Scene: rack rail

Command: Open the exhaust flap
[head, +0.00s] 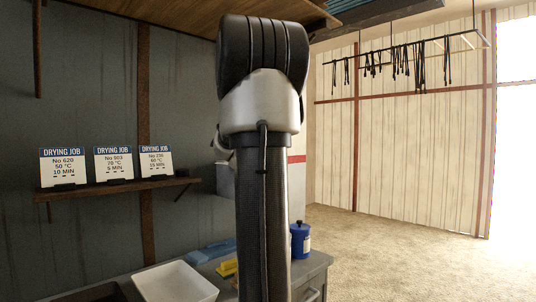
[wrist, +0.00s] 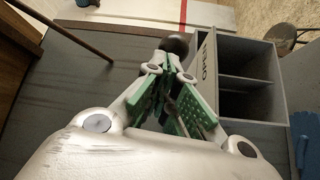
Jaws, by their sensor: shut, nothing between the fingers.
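The exhaust flap cannot be made out for certain in either view. In the wrist view, a dark round knob (wrist: 176,43) shows at the tips of my gripper (wrist: 171,68). I cannot tell whether the tips touch it. My gripper is shut and empty, with its green pads drawn together. To its right is a grey open-topped box (wrist: 222,48) with compartments, and lettering that seems to read OPEN on its wall. In the head view my arm blocks the middle and hides the gripper.
In the head view, a shelf (head: 118,187) on the left wall carries three drying job cards (head: 113,162). Below are a white tray (head: 176,284), a yellow object (head: 228,267) and a blue canister (head: 300,240) on a grey bench. The floor (head: 400,246) at right is clear.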

